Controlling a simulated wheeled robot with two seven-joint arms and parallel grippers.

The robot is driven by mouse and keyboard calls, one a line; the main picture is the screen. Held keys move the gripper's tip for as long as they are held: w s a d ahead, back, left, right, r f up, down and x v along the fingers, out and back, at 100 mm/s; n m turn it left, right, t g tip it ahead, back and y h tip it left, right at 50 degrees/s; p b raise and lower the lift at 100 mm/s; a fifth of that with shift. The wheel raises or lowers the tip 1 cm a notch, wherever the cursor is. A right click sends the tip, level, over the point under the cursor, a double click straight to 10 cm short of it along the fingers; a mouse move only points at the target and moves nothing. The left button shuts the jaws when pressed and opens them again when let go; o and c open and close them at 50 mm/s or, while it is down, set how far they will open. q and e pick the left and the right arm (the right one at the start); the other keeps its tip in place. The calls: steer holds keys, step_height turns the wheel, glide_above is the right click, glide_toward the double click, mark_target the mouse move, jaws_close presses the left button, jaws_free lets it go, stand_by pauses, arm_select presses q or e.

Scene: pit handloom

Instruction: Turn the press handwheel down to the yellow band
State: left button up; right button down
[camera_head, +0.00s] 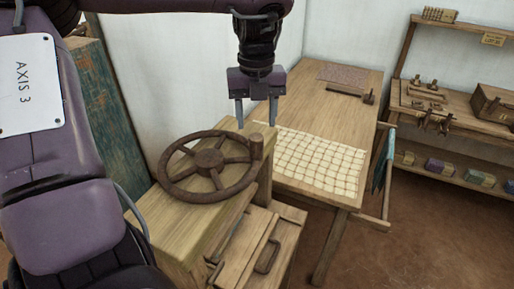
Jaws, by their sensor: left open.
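The press handwheel (210,165) is a rusty brown spoked wheel with a short upright knob (256,146) on its right rim. It lies nearly flat above the wooden press (186,222). My left gripper (256,124) points down just above and behind the right side of the wheel, near the knob. Its two fingers are apart with nothing seen between them. I cannot tell whether a finger touches anything. The yellow band is not visible in this view. My right gripper is not in view.
A wooden table (340,92) with a gridded cream mat (312,158) stands behind and right of the press. Shelves (450,100) with small tools and boxes line the right wall. A green board (108,120) stands at left. Brown floor is clear at lower right.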

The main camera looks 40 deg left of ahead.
mark_target(256, 137)
arm_select(q)
steer(key=shift+w+a+f, duration=0.25)
steer(key=shift+f, duration=0.3)
steer(key=shift+w+a+f, duration=0.1)
steer(key=shift+w+f, duration=0.05)
steer(key=shift+f, duration=0.15)
steer(key=f, duration=0.3)
steer(key=f+p, duration=0.1)
steer(key=f, duration=0.1)
steer(key=shift+s+f, duration=0.3)
steer(key=shift+f, duration=0.05)
steer(key=shift+w+f, duration=0.1)
steer(key=shift+f, duration=0.4)
steer(key=shift+c, duration=0.4)
jaws_close()
